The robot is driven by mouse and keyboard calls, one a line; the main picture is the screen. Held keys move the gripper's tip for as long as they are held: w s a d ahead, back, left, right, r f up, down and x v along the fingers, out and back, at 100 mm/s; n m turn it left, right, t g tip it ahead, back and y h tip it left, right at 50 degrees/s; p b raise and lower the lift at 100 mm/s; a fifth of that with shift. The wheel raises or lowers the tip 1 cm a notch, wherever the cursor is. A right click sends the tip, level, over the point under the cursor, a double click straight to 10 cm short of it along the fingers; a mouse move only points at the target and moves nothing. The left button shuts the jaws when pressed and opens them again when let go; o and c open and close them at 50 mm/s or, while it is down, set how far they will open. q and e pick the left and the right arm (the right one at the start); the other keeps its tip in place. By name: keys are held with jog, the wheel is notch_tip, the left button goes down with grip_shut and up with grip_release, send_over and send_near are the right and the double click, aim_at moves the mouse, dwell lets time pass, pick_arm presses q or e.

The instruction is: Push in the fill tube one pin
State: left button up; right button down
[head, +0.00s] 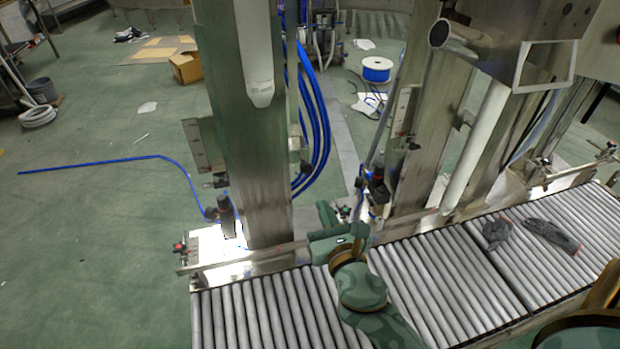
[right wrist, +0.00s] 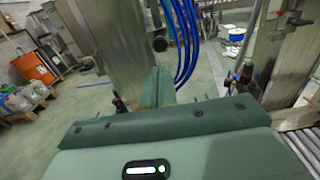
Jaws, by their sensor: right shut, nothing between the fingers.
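The white fill tube (head: 258,60) hangs in front of the left steel column (head: 250,170), its tip pointing down. A small dark knob (head: 304,168) sticks out at the column's right edge; it may be the pin, but it is too small to be sure. In the right wrist view a round black end (right wrist: 160,44) shows just beyond my fingertips. My right gripper (head: 323,208) is shut and empty, right of the column's lower part, and apart from the knob. Its shut fingers also show in the right wrist view (right wrist: 159,76). My left gripper is not in view.
A roller conveyor (head: 440,285) runs along the front, with dark gloves (head: 550,235) on it at the right. A metal rail (head: 235,260) borders it. Blue hoses (head: 318,120) hang close behind my right gripper. A second white tube (head: 475,145) stands at the right.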

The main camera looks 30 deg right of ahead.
aim_at(308, 169)
jog(key=b+x, duration=0.1)
jog(key=x, duration=0.8)
jog(key=shift+w+d+f+b, duration=0.1)
jog(key=shift+w+f+b, duration=0.05)
jog(key=shift+w+b, duration=0.2)
jog(key=shift+w, duration=0.2)
jog(key=shift+x, duration=1.1)
jog(key=shift+w+d+r, duration=0.1)
jog(key=shift+w+r, duration=0.05)
jog(key=shift+r, duration=0.15)
